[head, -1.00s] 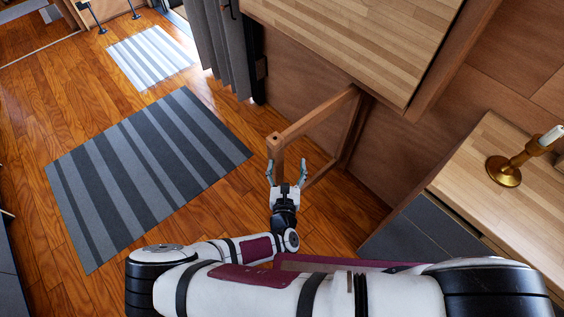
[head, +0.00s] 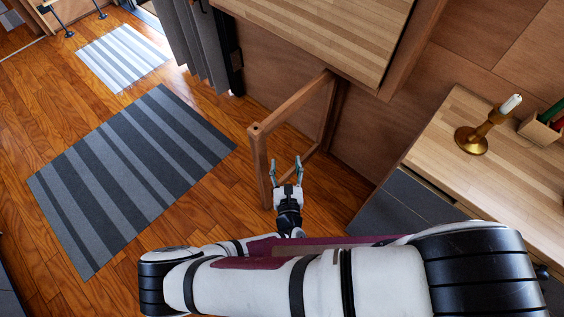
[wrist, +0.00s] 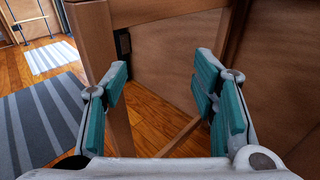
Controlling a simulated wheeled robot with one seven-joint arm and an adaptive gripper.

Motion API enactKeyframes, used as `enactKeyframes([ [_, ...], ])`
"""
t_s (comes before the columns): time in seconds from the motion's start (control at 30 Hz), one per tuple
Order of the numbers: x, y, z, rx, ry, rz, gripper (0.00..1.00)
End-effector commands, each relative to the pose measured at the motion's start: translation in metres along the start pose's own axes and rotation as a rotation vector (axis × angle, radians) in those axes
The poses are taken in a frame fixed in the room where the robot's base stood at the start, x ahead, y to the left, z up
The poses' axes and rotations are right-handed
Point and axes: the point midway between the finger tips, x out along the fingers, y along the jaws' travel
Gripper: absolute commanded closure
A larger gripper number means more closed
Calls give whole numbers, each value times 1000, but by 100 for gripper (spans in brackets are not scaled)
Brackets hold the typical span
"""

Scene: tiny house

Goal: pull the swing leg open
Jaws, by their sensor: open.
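The swing leg (head: 260,165) is a brown wooden frame that stands out from the wall under the light wooden tabletop (head: 320,30). It has an upright post, a top rail and a lower rail. My gripper (head: 286,172) is open and empty just right of the outer post in the head view. In the wrist view the post (wrist: 98,60) stands at the left, beyond the left finger, and the space between my fingers (wrist: 162,90) shows the floor, the wall and the lower rail. I cannot tell whether the left finger touches the post.
A striped grey rug (head: 130,170) lies on the wooden floor to the left, with free floor around it. A counter (head: 470,130) with a candlestick (head: 485,130) and a pencil box (head: 541,130) stands at the right. A grey curtain (head: 195,45) hangs behind.

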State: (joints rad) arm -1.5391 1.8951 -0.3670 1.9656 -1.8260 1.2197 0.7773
Motion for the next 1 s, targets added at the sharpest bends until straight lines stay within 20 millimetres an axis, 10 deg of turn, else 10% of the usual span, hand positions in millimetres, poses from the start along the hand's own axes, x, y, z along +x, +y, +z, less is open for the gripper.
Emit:
enactKeyframes([
  [1.0, -32, -32, -2, 1, 0, 1, 47],
])
